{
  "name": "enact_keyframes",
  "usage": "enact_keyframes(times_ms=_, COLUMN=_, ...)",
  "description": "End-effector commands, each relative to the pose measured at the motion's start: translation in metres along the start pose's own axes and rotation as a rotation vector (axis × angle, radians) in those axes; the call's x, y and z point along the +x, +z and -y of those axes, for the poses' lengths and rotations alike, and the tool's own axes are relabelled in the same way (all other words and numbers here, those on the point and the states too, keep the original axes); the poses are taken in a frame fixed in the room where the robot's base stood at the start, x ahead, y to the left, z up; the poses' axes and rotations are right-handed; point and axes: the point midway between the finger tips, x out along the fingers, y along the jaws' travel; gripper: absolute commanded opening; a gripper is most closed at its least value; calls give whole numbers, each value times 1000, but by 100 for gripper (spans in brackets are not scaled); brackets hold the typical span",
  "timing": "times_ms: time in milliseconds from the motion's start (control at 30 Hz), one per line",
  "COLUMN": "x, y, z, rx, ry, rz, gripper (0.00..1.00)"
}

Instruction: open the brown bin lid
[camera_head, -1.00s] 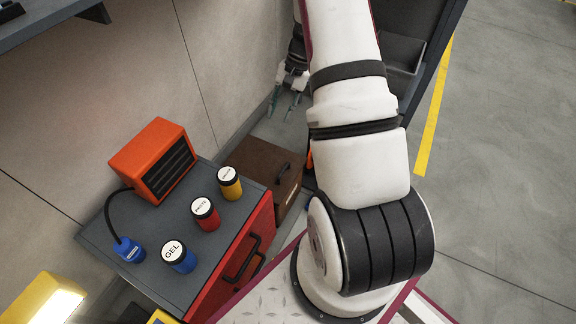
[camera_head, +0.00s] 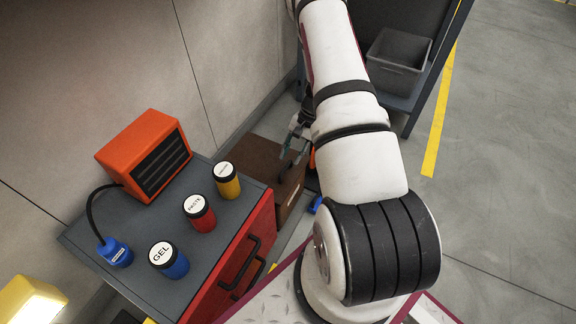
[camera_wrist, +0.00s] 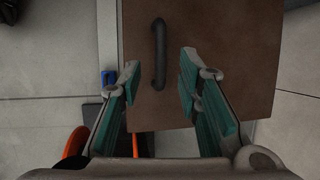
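The brown bin (camera_head: 262,162) stands on the floor beyond the red cabinet, and its lid is down. In the wrist view the brown lid (camera_wrist: 222,60) fills the upper middle, with a dark bar handle (camera_wrist: 159,52) standing on it. My gripper (camera_head: 293,147) is over the bin in the head view. In the wrist view my gripper (camera_wrist: 158,80) is open, its teal-padded fingers apart. The handle lies ahead of and between the fingers, and nothing is held. I cannot tell the exact gap to the handle.
The red cabinet (camera_head: 238,255) stands at left with an orange heater (camera_head: 146,155) and several jars, including a yellow one (camera_head: 227,181). A grey tub (camera_head: 398,62) sits on a shelf at upper right. Orange and blue items lie beside the bin. Open floor is at right.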

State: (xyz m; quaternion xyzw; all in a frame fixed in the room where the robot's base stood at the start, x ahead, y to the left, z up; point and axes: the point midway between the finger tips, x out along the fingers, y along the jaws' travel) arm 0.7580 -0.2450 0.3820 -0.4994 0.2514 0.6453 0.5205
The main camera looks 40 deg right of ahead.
Motion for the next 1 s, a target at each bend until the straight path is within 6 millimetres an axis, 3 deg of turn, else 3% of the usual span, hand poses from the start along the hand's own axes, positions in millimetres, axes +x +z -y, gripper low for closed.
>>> enact_keyframes(times_ms=33, x=12, y=0, z=-1, rx=1, ry=1, rz=3, gripper=31)
enact_keyframes(times_ms=233, x=34, y=0, z=0, rx=0, ry=1, rz=1, gripper=31)
enact_keyframes(times_ms=633, x=40, y=0, z=0, rx=0, ry=0, rz=1, gripper=31)
enact_keyframes(times_ms=667, x=40, y=0, z=0, rx=0, ry=0, rz=1, gripper=29)
enact_keyframes(times_ms=800, x=40, y=0, z=0, rx=0, ry=0, rz=1, gripper=0)
enact_keyframes(times_ms=1000, x=40, y=0, z=0, rx=0, ry=0, rz=1, gripper=0)
